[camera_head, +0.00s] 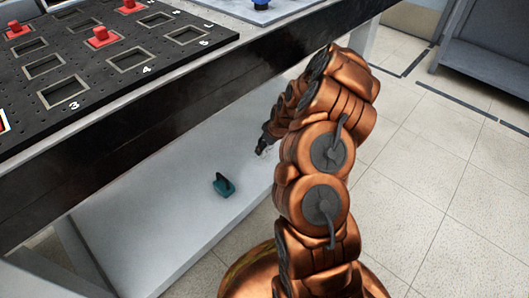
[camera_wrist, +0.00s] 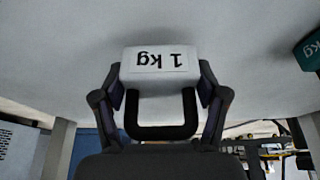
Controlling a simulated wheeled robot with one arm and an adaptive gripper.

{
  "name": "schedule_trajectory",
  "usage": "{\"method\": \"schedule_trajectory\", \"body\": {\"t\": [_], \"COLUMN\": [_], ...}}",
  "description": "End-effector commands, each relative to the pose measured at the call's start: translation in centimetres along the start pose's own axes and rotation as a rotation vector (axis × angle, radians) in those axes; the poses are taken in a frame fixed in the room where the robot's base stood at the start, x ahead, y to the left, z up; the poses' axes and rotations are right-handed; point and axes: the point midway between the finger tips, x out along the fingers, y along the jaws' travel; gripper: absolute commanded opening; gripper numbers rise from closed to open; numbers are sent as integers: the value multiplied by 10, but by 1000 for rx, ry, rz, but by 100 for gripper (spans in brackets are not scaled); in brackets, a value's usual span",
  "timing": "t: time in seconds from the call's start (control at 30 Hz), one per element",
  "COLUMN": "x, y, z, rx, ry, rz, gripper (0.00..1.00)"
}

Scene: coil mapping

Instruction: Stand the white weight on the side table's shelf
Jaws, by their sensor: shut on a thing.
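The white weight (camera_wrist: 158,68) carries a "1 kg" label, upside down in the wrist view, and has a dark handle loop. My gripper (camera_wrist: 160,92) is shut on it, one finger at each side. In the head view my gripper (camera_head: 265,146) is low over the right part of the pale lower shelf (camera_head: 150,225), and the weight is largely hidden there. The shelf fills the upper wrist view behind the weight. I cannot tell whether the weight touches it.
A teal weight (camera_head: 223,184) with a dark handle stands on the shelf, left of my gripper; it also shows in the wrist view (camera_wrist: 309,52). The black perforated board (camera_head: 110,75) with red-knobbed pieces overhangs the shelf. Shelf space left of the teal weight is clear.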

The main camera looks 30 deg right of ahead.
Motion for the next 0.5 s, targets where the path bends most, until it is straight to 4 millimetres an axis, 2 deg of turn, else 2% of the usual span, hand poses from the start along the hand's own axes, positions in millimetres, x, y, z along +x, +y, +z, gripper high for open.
{"method": "schedule_trajectory", "body": {"t": [0.03, 0.2, 0.5], "x": [9, 27, 28], "y": [-1, 0, 1], "z": [5, 15, 15], "rx": [2, 5, 6], "ry": [-3, -4, -3], "rz": [-3, -3, -1], "gripper": [3, 3, 3]}}
